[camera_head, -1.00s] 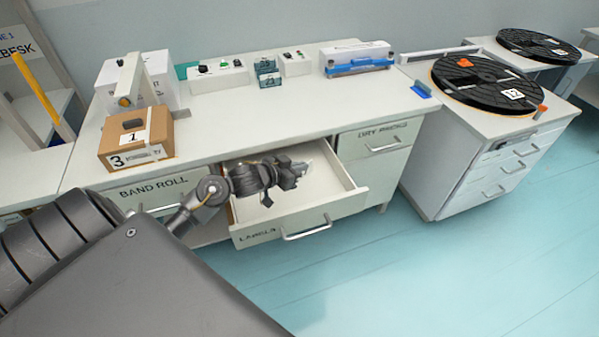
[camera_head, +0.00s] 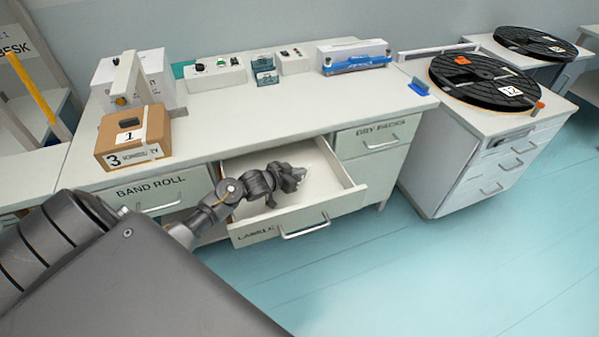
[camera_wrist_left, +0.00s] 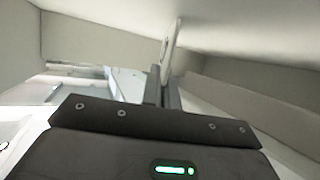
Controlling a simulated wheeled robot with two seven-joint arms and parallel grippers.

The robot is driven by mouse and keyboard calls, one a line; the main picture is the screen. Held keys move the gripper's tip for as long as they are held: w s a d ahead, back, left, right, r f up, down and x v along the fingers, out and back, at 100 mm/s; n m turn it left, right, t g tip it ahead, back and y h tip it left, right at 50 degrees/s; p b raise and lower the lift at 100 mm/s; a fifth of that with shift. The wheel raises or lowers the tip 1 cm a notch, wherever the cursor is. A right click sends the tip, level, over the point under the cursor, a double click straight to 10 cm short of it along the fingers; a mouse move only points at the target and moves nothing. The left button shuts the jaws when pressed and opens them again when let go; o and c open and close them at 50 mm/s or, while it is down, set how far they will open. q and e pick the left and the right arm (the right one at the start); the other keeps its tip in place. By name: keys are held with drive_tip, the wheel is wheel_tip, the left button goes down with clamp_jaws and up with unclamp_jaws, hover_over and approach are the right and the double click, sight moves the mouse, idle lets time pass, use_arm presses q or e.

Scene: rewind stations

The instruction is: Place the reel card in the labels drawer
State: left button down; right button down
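The labels drawer (camera_head: 279,232) is pulled open under the bench, its front marked LABELS. My left gripper (camera_head: 297,176) reaches over the drawer's open interior, within its walls as seen from the head. In the left wrist view my left gripper (camera_wrist_left: 164,88) has its fingers close together on a thin, pale card, the reel card (camera_wrist_left: 170,45), seen nearly edge-on. The card is mostly hidden in the head view. I cannot tell whether it touches the drawer floor. My right gripper is not in view.
The bench top (camera_head: 260,112) overhangs the drawer's back. The band roll drawer (camera_head: 160,197) and dry packs drawer (camera_head: 378,138) are shut. A cardboard box (camera_head: 133,138) stands on the bench at left.

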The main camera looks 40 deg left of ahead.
use_arm(q)
drive_tip(key=shift+f, duration=0.1)
drive_tip(key=c, duration=1.7)
unclamp_jaws()
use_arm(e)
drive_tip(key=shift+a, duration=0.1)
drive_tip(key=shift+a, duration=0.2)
use_arm(q)
drive_tip(key=shift+s+r, duration=0.15)
drive_tip(key=shift+r, duration=0.05)
drive_tip(key=v, duration=1.1)
drive_tip(key=shift+s, duration=0.35)
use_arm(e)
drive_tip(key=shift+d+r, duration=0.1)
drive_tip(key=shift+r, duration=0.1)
